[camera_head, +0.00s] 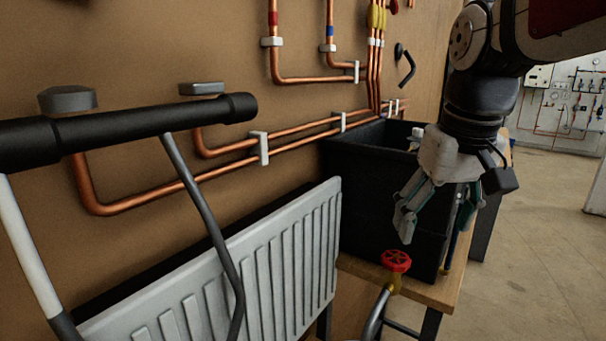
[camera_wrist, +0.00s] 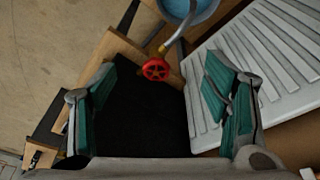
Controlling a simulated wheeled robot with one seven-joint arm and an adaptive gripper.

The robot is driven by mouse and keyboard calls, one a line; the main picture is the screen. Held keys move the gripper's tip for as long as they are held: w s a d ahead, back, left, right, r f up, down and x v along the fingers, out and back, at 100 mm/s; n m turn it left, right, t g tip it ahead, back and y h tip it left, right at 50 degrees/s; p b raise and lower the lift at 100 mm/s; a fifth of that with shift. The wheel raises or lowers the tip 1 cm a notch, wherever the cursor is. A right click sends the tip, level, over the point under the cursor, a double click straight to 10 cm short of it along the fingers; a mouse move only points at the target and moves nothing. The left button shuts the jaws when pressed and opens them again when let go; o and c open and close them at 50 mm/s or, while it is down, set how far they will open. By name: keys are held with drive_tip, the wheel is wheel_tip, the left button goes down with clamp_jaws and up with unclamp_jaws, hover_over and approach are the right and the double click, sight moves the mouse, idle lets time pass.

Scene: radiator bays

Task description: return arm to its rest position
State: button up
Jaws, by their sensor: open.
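My gripper (camera_head: 436,215) hangs pointing down in front of the black bin (camera_head: 378,168) in the head view. In the wrist view my gripper (camera_wrist: 165,100) has its two green-padded fingers spread wide apart, with nothing between them but the view of the dark bin (camera_wrist: 140,120) beyond. My arm comes in from the upper right of the head view. The red valve handwheel (camera_head: 396,261) stands below and left of the fingertips, apart from them. It also shows in the wrist view (camera_wrist: 156,69) beyond the fingertips.
A white radiator (camera_head: 245,270) stands against the brown wall panel at left; copper pipes (camera_head: 300,127) run above it. A black bar (camera_head: 130,125) crosses the near left. A wooden bench (camera_head: 440,290) carries the bin. A blue bucket (camera_wrist: 195,8) shows in the wrist view. Open floor (camera_head: 540,240) lies at right.

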drive_tip(key=s+f+t, duration=0.3)
drive_tip(key=s+f, duration=0.3)
drive_tip(key=s, duration=0.7)
drive_tip(key=shift+m+b, duration=0.3)
drive_tip(key=shift+m, duration=0.1)
